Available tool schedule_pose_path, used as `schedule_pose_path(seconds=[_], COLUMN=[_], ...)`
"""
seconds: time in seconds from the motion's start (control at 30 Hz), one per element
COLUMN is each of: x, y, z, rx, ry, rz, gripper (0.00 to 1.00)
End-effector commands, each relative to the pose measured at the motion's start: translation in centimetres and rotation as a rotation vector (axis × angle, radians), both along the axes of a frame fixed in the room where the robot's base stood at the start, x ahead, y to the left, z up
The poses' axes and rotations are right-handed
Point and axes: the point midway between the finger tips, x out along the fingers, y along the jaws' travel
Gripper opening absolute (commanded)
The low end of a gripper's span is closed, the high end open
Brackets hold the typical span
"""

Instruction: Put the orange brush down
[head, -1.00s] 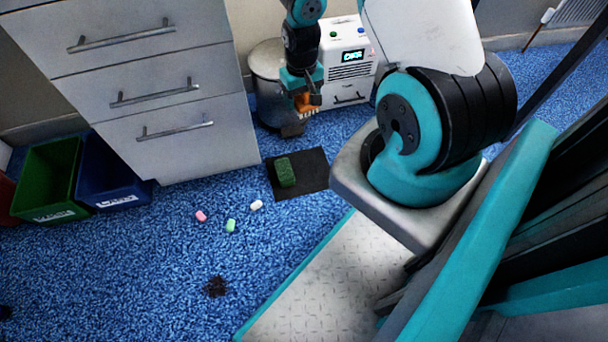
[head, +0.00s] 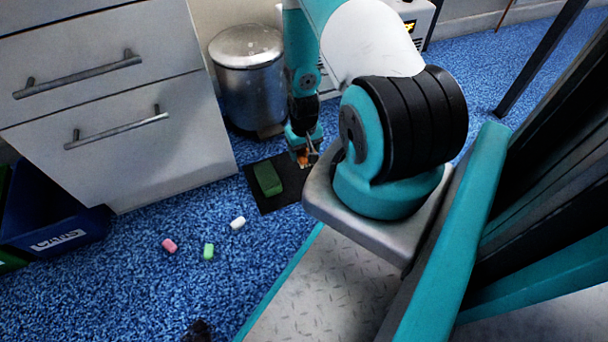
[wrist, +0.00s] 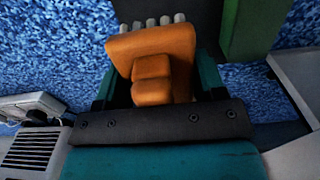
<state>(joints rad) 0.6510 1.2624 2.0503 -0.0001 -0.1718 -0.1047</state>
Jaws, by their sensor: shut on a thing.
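My gripper (head: 304,158) is shut on the orange brush (wrist: 152,62). In the wrist view the brush fills the space between the jaws, with pale bristle tufts at its far edge. In the head view only a little orange shows at the jaws, near the right side of the dark mat (head: 272,204). I cannot tell whether the brush touches the mat or the floor. A green block (head: 268,179) lies on the mat, left of my gripper; it also shows in the wrist view (wrist: 252,28).
Pink (head: 169,245), green (head: 208,251) and white (head: 238,223) pieces lie on the blue floor. A metal bin (head: 247,80) stands behind the mat. A drawer cabinet (head: 150,165) and a blue crate (head: 60,238) are at left. A white machine (wrist: 35,150) is near my gripper.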

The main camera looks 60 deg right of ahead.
Motion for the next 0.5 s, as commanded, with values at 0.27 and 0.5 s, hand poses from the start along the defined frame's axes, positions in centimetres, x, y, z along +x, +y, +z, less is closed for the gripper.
schedule_pose_path(seconds=[0.27, 0.5], x=[0.0, -0.1], y=[-0.2, -0.2], z=[-4.6, -7.5], rx=[-0.001, -0.001], ry=[-0.001, -0.001], rz=[-0.003, -0.004], gripper=[0.38, 0.38])
